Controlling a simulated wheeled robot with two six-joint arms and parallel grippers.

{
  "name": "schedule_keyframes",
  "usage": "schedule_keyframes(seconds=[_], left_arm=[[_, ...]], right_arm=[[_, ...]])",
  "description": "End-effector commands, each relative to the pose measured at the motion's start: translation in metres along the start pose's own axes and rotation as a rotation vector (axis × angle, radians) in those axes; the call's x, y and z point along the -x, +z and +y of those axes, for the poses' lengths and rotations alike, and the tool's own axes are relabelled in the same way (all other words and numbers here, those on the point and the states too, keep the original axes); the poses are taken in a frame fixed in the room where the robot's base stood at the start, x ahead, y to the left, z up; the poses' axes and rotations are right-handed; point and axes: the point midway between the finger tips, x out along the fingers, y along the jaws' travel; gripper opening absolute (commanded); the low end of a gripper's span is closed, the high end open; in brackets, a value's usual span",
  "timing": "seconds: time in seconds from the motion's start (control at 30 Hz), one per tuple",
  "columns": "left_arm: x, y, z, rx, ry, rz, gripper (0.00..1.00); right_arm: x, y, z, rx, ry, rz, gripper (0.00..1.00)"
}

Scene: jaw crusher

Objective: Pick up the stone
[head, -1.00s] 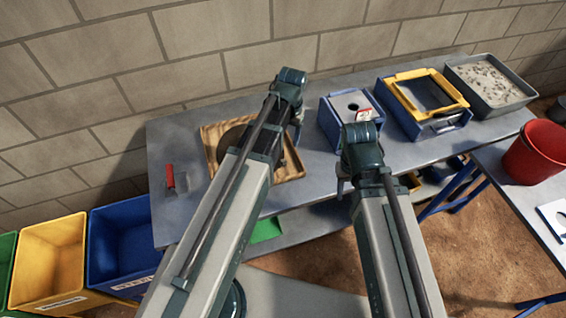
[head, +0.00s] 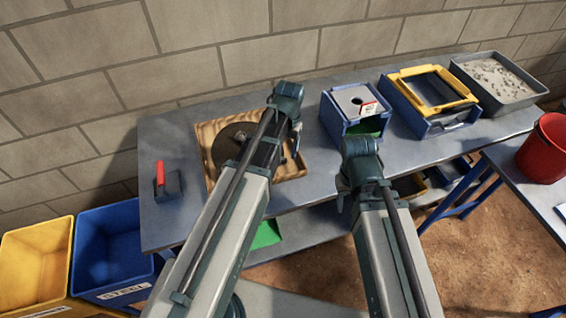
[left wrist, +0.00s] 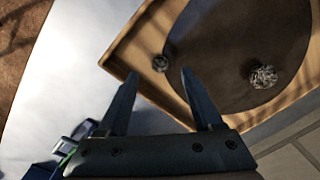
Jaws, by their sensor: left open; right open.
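A shallow wooden tray (head: 290,172) with a dark round plate (head: 222,148) in it lies on the grey bench. In the left wrist view, a small grey stone (left wrist: 160,63) lies by the plate's edge, and a larger, rough, light-grey stone (left wrist: 263,76) lies on the plate. My left gripper (head: 297,135) is over the tray's right side. It is open and empty, its fingertips (left wrist: 159,76) apart on either side of the small stone in that picture; the height gap is unclear. My right gripper (head: 343,195) is open at the bench's front edge. My left arm hides part of the tray.
A red-handled tool (head: 167,182) lies left of the tray. A blue box with a holed top (head: 352,98), a yellow-framed blue box (head: 430,92) and a gravel pan (head: 495,80) stand right. A red bucket (head: 545,148) is far right; yellow (head: 35,262) and blue (head: 112,245) bins stand left.

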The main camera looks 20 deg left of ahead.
Motion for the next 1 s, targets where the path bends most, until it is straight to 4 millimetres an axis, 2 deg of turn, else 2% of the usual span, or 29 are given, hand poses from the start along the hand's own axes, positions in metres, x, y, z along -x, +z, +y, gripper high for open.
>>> schedule_keyframes(seconds=[0.03,0.23,0.57,0.93,1.0], left_arm=[[-0.012,0.000,0.000,0.000,0.000,0.000,0.67],[-0.037,0.000,0.000,0.001,0.000,0.001,0.67],[-0.039,0.000,-0.001,0.001,-0.001,0.001,0.67],[-0.039,0.000,-0.001,0.000,-0.001,0.001,0.03],[-0.039,0.000,-0.001,0.000,-0.001,0.001,0.00]], right_arm=[[-0.012,-0.001,-0.001,0.000,0.000,0.000,0.50],[-0.036,-0.002,-0.004,0.000,0.000,0.000,0.50],[-0.039,-0.002,-0.004,0.000,0.000,0.000,0.50],[-0.039,-0.002,-0.004,0.000,0.000,0.000,0.50],[-0.039,-0.002,-0.004,0.000,0.000,0.000,0.50]])
